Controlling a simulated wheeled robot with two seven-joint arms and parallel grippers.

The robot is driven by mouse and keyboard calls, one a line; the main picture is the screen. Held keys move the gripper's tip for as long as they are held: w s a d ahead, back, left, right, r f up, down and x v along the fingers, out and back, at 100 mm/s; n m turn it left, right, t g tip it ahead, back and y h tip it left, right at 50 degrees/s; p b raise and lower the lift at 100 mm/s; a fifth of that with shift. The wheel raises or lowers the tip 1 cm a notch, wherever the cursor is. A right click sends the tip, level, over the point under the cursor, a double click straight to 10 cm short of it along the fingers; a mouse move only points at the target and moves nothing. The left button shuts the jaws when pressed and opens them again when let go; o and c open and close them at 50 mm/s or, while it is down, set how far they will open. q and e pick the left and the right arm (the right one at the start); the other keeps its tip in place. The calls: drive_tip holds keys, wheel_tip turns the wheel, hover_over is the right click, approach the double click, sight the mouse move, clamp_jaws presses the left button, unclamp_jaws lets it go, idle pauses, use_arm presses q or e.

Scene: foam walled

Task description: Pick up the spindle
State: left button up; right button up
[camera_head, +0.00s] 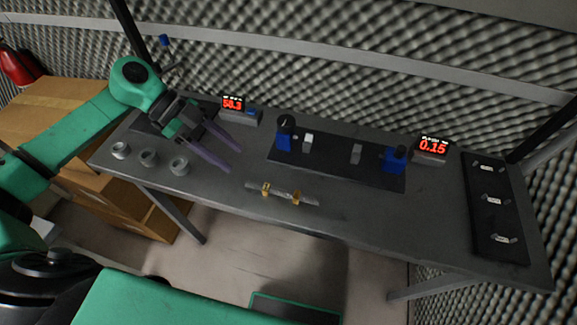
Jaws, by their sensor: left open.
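The spindle (281,194) appears to be the thin grey rod with two gold-coloured parts near its middle, lying flat near the table's front edge. My left gripper (234,160) reaches in from the left with its two long purple-grey fingers spread. It is open and empty, to the left of the rod and further back, apart from it. My right gripper does not show.
Behind the rod is a black plate (333,163) with blue blocks. Red-digit displays (432,147) stand at the back. A black board (496,225) lies at the right. Cardboard boxes (60,95) stand at left.

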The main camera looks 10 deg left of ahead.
use_arm(q)
drive_tip(key=x, duration=0.2)
drive_tip(key=p, duration=0.3)
approach(280, 190)
drive_tip(key=shift+s+d+f, duration=0.4)
drive_tip(key=shift+d+f, duration=0.15)
drive_tip(key=shift+d, duration=0.1)
drive_tip(key=p+x, duration=0.1)
drive_tip(key=x, duration=0.5)
drive_tip(key=shift+w+d+f+p, duration=0.2)
drive_tip(key=shift+f+p, duration=0.05)
drive_tip(key=shift+p, duration=0.15)
drive_tip(key=shift+d+f, duration=0.1)
clamp_jaws()
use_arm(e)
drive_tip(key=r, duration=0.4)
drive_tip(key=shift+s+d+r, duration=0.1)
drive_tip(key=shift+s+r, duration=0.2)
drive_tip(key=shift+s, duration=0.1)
